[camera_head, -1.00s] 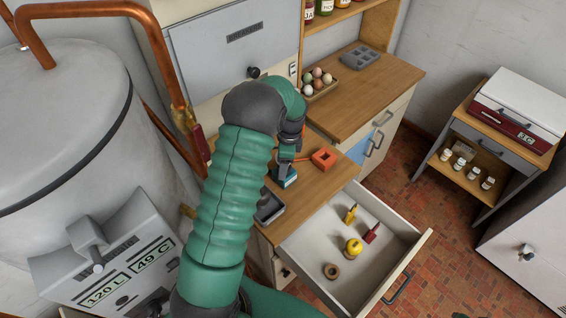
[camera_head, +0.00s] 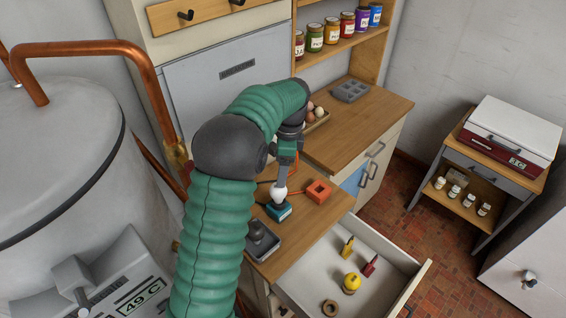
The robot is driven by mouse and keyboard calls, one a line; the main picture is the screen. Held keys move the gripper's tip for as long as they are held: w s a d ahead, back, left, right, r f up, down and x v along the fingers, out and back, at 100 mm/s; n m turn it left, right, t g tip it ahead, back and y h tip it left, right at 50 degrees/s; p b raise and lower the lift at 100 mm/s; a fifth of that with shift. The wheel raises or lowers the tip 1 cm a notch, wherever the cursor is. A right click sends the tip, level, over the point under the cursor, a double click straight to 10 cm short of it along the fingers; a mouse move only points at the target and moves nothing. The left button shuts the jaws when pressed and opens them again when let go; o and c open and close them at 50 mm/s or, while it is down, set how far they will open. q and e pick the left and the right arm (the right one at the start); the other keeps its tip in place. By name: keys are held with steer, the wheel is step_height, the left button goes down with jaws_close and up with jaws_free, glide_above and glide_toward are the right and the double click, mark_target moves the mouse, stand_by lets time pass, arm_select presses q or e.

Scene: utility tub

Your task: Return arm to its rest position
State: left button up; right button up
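My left arm comes in from the lower left and bends over the wooden counter (camera_head: 325,204). My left gripper (camera_head: 283,180) points down just above a white egg-like object (camera_head: 279,194). That object sits on a small teal block (camera_head: 279,211) on the counter. The fingers are small and partly hidden by my wrist, so I cannot tell whether they are open or touch the white object. My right gripper is out of view.
An orange block (camera_head: 318,191) and a dark tray (camera_head: 262,243) flank the teal block. An open drawer (camera_head: 318,262) below holds several small items. An egg carton (camera_head: 316,125) is behind my wrist.

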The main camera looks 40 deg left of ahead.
arm_select(q)
steer(key=s+d+f+n+t, duration=0.1)
steer(key=s+d+f+n, duration=0.2)
steer(key=d, duration=0.7)
steer(key=s+d+f+n+t, duration=0.2)
steer(key=s+d+f+n, duration=0.2)
steer(key=s+d+n, duration=0.3)
steer(key=shift+s+d+f+h, duration=0.2)
steer(key=shift+s+d+h, duration=0.2)
steer(key=shift+s+d, duration=1.65)
steer(key=shift+s+r, duration=0.1)
steer(key=shift+s, duration=0.2)
